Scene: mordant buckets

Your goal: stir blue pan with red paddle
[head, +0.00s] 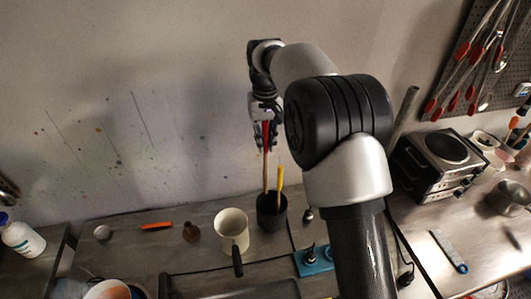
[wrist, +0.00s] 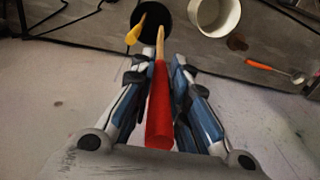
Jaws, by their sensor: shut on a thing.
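My gripper (head: 266,132) is shut on the red handle of the red paddle (wrist: 159,108). The paddle is nearly upright, and its pale wooden shaft (head: 265,170) runs down to the black pot (head: 271,216). Whether its lower end is inside the pot or just at the rim, I cannot tell. In the wrist view my gripper's fingers (wrist: 158,82) lie on both sides of the red handle, and the black pot (wrist: 148,20) is beyond. A yellow-handled tool (head: 280,180) stands in the pot. I cannot make out a blue pan in either view.
A cream pan (head: 232,226) with a dark handle stands just left of the pot. An orange-handled tool (head: 157,226) and a small brown jar (head: 191,232) lie further left. A blue block (head: 315,261) is at front right. A hotplate (head: 441,152) stands on the right bench.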

